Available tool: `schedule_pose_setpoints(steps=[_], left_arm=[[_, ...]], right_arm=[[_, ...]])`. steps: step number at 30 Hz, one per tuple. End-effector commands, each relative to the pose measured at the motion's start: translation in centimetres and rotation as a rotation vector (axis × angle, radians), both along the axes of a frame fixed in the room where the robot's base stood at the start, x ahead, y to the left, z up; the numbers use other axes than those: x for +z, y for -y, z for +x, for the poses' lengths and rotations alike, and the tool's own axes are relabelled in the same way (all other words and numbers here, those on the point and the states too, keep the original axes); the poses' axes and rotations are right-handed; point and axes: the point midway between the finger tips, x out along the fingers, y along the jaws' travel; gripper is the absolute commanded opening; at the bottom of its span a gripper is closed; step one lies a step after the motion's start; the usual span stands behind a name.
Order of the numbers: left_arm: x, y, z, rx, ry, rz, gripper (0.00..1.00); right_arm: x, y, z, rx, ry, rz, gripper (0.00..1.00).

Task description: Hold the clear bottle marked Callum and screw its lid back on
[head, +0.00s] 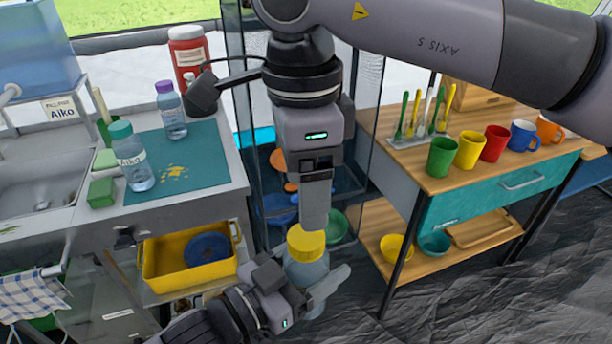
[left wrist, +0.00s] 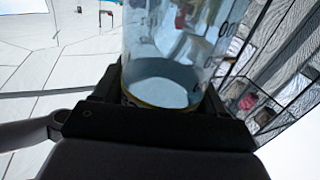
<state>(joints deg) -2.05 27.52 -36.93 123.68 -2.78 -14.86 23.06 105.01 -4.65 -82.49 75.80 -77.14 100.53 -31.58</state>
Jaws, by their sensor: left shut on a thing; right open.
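A clear bottle (head: 310,272) with a yellow lid (head: 306,243) is held upright in front of the shelf unit. My left gripper (head: 303,289) is shut on its body. In the left wrist view the clear bottle (left wrist: 165,45) fills the jaws, with printed marks on its wall; I cannot read a name. The yellow lid sits at the bottle's mouth; I cannot tell how tightly. My right gripper (head: 314,222) is open and points down right at the lid. One finger hides the other, and it is unclear whether they touch the lid.
A yellow bin (head: 165,287) is below. At right, a wooden cart (head: 405,170) holds several coloured mugs.

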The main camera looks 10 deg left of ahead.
Motion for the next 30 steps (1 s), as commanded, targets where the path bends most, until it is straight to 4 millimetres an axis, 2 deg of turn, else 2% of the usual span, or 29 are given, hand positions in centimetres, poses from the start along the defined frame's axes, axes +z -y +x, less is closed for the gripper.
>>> schedule_pose_setpoints(steps=[6, 12, 26, 30], left_arm=[[0.04, 0.00, 0.00, 0.000, 0.001, -0.001, 0.00], [0.03, 0.00, 0.00, 0.000, 0.001, -0.001, 0.00], [0.03, 0.00, 0.00, 0.000, 0.001, -0.001, 0.00], [0.03, 0.00, 0.00, 0.000, 0.001, -0.001, 0.00]], right_arm=[[0.27, 0.06, 0.02, 0.309, -0.005, 0.009, 0.72], [0.41, 0.08, 0.03, 0.478, -0.006, 0.014, 0.72], [0.40, 0.09, 0.03, 0.524, -0.007, 0.015, 0.72], [-0.40, 0.11, 0.02, 0.523, -0.009, 0.014, 0.72]])
